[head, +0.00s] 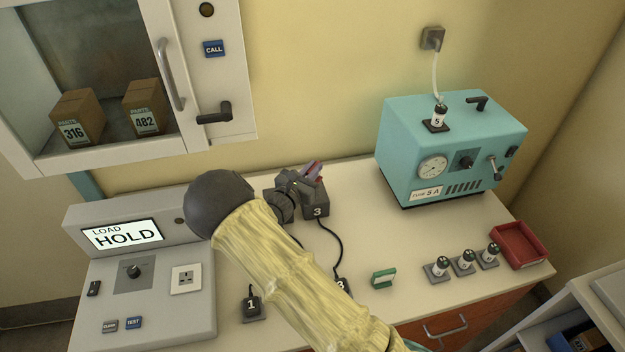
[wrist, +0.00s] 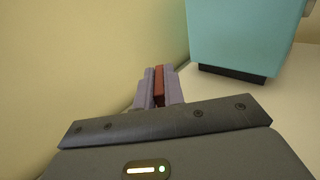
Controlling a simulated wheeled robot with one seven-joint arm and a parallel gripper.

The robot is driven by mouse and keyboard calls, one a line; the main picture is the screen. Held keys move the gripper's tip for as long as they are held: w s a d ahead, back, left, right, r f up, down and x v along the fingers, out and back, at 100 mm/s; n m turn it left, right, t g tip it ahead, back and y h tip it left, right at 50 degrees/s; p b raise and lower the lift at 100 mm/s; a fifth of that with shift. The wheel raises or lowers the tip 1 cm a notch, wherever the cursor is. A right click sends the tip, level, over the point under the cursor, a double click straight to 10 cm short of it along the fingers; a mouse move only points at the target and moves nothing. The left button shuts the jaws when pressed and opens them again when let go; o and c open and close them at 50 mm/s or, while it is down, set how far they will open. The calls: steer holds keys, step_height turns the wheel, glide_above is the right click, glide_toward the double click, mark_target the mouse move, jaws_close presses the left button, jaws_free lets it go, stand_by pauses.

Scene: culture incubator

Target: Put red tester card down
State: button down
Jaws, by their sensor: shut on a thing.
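My gripper (head: 308,175) is shut on the red tester card (head: 314,169). In the wrist view the card (wrist: 159,86) shows as a narrow red strip between the two grey fingers (wrist: 158,90). In the head view the gripper is over the back of the bench, above or beside a dark block marked 3 (head: 318,211). I cannot tell whether the card touches anything. The fingers hide most of it.
A teal machine (head: 450,150) stands at the back right. A green card (head: 383,279), several small numbered cylinders (head: 463,263) and a red tray (head: 520,245) are at the front right. A grey console reading LOAD HOLD (head: 122,235) is at left.

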steer(key=shift+f+p, duration=0.4)
steer(key=shift+f, duration=1.65)
steer(key=shift+f, duration=0.2)
steer(key=c, duration=1.5)
jaws_free()
steer(key=shift+r, duration=0.2)
steer(key=b+v, duration=0.2)
steer(key=v, duration=1)
steer(key=shift+b, duration=0.35)
